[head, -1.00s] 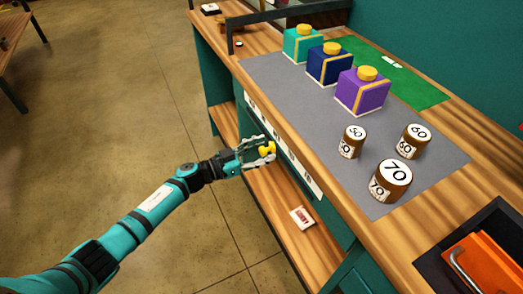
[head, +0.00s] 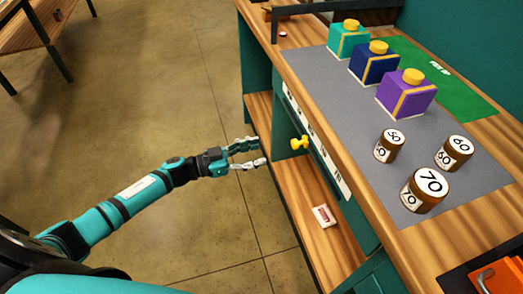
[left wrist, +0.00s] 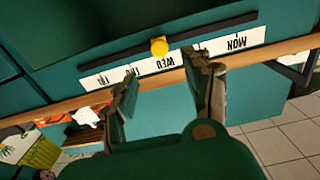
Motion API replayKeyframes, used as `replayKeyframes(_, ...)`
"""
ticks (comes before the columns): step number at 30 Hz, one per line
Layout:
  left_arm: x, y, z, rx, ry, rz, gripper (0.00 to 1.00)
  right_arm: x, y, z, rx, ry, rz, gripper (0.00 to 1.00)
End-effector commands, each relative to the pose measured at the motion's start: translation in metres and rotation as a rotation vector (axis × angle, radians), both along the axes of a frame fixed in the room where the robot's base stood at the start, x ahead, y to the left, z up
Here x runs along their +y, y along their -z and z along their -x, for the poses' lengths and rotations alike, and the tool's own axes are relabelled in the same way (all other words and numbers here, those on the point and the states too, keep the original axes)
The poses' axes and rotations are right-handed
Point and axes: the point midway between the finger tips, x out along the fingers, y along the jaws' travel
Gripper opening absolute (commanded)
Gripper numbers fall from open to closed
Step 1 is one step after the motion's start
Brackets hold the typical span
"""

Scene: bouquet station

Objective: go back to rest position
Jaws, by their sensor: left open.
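My left gripper (head: 262,153) is open and empty in the head view, left of the workbench front. A yellow knob (head: 299,143) sticks out of the bench front just right of its fingertips, with a gap between. In the left wrist view the open fingers (left wrist: 168,85) point toward the bench front, and the yellow knob (left wrist: 159,47) shows beyond them on a dark bar above a strip of day labels (left wrist: 190,58). My right gripper is not in view.
The bench top (head: 475,215) holds teal (head: 347,42), blue (head: 373,65) and purple (head: 405,96) boxes and brown weights marked 50 (head: 389,146), 60 (head: 454,152) and 70 (head: 424,191). A wooden lower shelf (head: 300,205) juts below.

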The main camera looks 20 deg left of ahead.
Motion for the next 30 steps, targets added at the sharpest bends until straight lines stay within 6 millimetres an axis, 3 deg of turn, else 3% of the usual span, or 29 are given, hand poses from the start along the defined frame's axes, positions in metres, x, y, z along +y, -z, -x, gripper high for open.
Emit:
replayKeyframes(13, 0.000, 0.001, -0.001, 0.001, -0.004, 0.000, 0.51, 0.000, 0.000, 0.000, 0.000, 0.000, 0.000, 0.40)
replayKeyframes(17, 0.010, 0.026, -0.006, 0.026, -0.091, -0.007, 0.51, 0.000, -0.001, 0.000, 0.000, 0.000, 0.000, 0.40)
replayKeyframes(20, 0.031, 0.075, -0.009, 0.080, -0.243, -0.042, 0.51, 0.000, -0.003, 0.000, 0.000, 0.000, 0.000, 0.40)
replayKeyframes(23, 0.056, 0.143, 0.003, 0.174, -0.417, -0.118, 0.51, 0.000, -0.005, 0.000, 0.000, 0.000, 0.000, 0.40)
replayKeyframes(26, 0.077, 0.212, 0.032, 0.293, -0.556, -0.214, 0.51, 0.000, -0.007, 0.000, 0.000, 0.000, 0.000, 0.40)
replayKeyframes(30, 0.094, 0.298, 0.096, 0.480, -0.677, -0.361, 0.51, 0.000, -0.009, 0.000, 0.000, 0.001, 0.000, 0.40)
